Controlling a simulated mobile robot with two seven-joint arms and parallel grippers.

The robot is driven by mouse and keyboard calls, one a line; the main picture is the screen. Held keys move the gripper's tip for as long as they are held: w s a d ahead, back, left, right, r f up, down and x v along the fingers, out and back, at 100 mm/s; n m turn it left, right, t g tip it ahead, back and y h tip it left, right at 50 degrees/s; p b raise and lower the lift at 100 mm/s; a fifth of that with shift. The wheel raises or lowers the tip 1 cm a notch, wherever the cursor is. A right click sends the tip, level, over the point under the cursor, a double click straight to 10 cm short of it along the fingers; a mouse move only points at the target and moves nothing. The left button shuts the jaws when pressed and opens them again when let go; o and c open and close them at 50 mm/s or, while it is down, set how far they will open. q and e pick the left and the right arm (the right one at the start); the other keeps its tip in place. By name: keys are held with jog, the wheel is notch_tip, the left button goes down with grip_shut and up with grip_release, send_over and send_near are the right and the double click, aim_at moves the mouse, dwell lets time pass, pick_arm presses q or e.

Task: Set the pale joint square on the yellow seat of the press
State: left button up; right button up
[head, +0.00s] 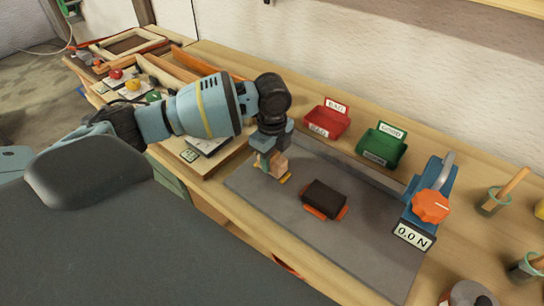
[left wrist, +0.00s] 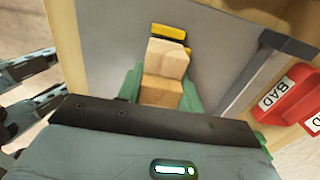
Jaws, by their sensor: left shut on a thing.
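My left gripper (head: 267,163) is shut on the pale joint (head: 279,165), a light wooden piece with a stepped shape. In the left wrist view the joint (left wrist: 167,58) sits between the green fingers of the gripper (left wrist: 160,92). The yellow seat (head: 286,179) shows only as a small strip just beyond and below the joint. It also shows behind the joint's far end in the left wrist view (left wrist: 173,32), mostly hidden. I cannot tell whether joint and seat touch. The blue press body (head: 431,190) has an orange knob and a display reading 0.0 N. My right gripper is out of view.
A dark block with orange pieces (head: 325,198) lies on the grey mat (head: 260,190). A red BAD bin (head: 327,121) and a green GOOD bin (head: 383,147) stand behind. A grey bar (left wrist: 263,72) runs beside the mat. Tool cups (head: 493,203) stand at right.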

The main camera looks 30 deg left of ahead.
pick_arm(q)
jog(key=shift+f, duration=0.5)
jog(key=o, duration=1.1)
jog(key=shift+c, duration=0.2)
jog(key=shift+r, duration=3.9)
